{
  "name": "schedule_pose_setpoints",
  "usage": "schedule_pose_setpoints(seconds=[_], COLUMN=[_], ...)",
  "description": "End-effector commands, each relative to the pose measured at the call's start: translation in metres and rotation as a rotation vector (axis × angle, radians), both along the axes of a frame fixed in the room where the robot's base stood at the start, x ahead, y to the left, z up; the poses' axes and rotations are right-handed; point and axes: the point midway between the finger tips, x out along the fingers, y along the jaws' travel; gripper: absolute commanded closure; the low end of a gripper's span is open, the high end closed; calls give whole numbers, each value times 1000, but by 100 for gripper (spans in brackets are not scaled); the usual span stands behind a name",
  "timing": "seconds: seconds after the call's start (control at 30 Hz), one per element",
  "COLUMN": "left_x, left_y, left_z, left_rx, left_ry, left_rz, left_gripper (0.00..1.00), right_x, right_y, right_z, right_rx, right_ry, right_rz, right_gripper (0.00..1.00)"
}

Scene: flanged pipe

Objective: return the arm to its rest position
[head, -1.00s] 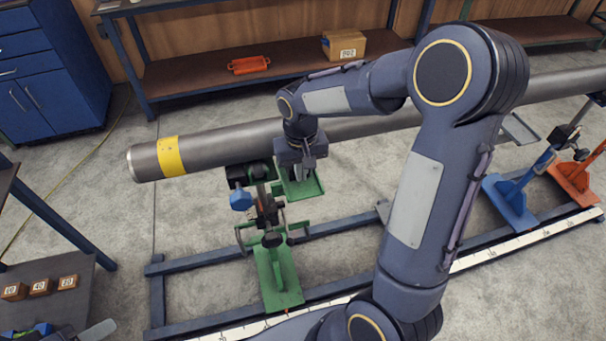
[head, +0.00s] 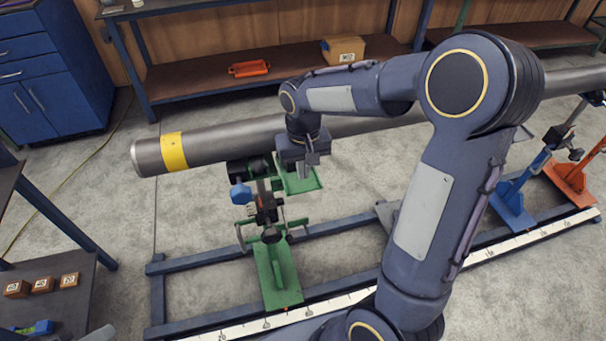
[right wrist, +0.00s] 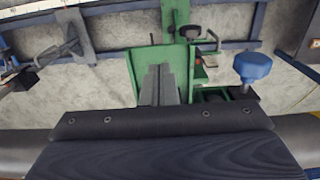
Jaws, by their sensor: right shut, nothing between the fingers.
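My right gripper (head: 305,172) hangs on the near side of the long grey pipe (head: 228,140), next to the green pipe stand (head: 276,270). Its fingers are closed together with nothing between them. In the right wrist view the shut fingers (right wrist: 158,84) point toward the stand's green plate (right wrist: 140,78), and the blue knob (right wrist: 252,66) is off to the right. My right arm reaches across the middle of the head view and hides part of the pipe. My left gripper is not in view.
The pipe has a yellow band (head: 173,152) near its left end. A blue stand (head: 512,200) and an orange stand (head: 572,185) stand at the right on the blue floor frame (head: 325,232). A side table (head: 85,300) with several small blocks is at the lower left.

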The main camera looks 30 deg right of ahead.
Motion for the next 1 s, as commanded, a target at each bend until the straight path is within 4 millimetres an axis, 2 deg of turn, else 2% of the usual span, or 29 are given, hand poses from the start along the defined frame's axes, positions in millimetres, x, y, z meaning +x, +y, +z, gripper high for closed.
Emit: schedule_pose_setpoints(seconds=[0.4, 0.57, 0.77, 0.87, 0.97, 1.0], left_x=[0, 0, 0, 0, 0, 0], left_y=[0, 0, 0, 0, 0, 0], left_z=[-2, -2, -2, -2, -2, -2], left_rx=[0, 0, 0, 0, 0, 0], left_ry=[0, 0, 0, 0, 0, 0], left_rz=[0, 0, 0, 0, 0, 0], left_gripper=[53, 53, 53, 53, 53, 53], right_x=[0, 0, -3, -19, -51, -67], right_y=[0, 0, 0, -1, 1, 3], right_z=[66, 76, 79, 85, 93, 96], right_rx=[1, 0, 6, 40, 104, 133], right_ry=[-2, 1, -4, -34, -99, -133], right_rz=[-1, 0, 0, 6, 20, 27], right_gripper=[100, 100, 100, 100, 100, 100])
